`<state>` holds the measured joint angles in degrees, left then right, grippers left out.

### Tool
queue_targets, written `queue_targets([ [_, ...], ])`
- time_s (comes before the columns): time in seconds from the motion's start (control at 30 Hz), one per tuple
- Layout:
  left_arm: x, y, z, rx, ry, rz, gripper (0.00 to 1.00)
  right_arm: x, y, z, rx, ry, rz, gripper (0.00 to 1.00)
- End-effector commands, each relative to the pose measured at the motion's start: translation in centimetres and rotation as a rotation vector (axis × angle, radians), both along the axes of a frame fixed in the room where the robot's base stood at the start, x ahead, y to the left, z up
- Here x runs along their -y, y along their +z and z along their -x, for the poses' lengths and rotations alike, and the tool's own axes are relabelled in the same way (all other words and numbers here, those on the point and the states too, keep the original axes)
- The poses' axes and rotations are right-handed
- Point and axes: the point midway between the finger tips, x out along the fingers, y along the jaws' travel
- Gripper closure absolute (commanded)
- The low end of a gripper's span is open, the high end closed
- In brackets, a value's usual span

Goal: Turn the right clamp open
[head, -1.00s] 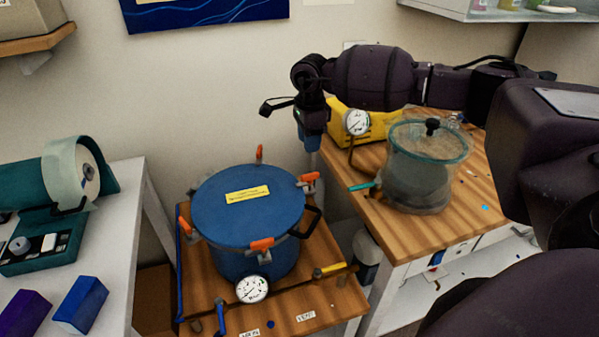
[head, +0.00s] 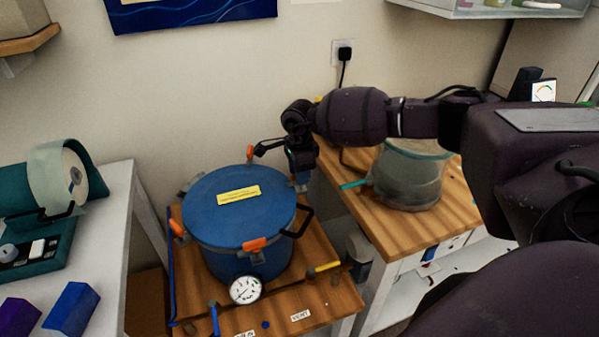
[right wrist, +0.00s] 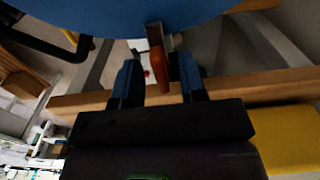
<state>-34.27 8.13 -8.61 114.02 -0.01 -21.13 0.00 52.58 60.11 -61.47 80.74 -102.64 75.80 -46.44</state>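The blue pressure pot (head: 240,207) stands on a wooden stand, its round lid held by clamps with orange handles. The right clamp (head: 301,188) is mostly hidden behind my right gripper (head: 300,168) in the head view. In the right wrist view this clamp's orange-red handle (right wrist: 158,62) shows at the edge of the blue lid (right wrist: 110,12). My right gripper (right wrist: 159,76) is open there, with a finger on each side of the handle and a visible gap to both. My left gripper is not in view.
A black pot handle (head: 302,222), a gauge (head: 245,290) and a yellow-handled valve (head: 324,267) sit near the pot. A glass chamber (head: 408,180) stands on the right wooden table. A white table (head: 105,235) is on the left.

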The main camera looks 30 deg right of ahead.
Motion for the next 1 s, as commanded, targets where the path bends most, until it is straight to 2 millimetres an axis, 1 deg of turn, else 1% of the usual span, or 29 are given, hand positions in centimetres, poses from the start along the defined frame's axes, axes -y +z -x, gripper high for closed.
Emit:
queue_targets([
  [0.23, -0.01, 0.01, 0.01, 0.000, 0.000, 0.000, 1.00, 0.01, -0.08, 0.01, 0.000, 0.000, 0.000, 0.62],
  [0.27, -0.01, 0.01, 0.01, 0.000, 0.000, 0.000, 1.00, 0.01, -0.08, 0.01, 0.000, 0.000, 0.000, 0.63],
  [0.5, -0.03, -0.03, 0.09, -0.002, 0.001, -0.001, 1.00, 0.02, -0.07, 0.01, 0.000, 0.000, 0.000, 1.00],
  [0.8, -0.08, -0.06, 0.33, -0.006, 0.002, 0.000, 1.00, 0.02, -0.04, 0.00, 0.000, -0.016, 0.000, 1.00],
  [1.0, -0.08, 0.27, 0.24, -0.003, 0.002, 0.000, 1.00, 0.05, 0.04, -0.04, 0.000, -0.094, 0.000, 1.00],
])
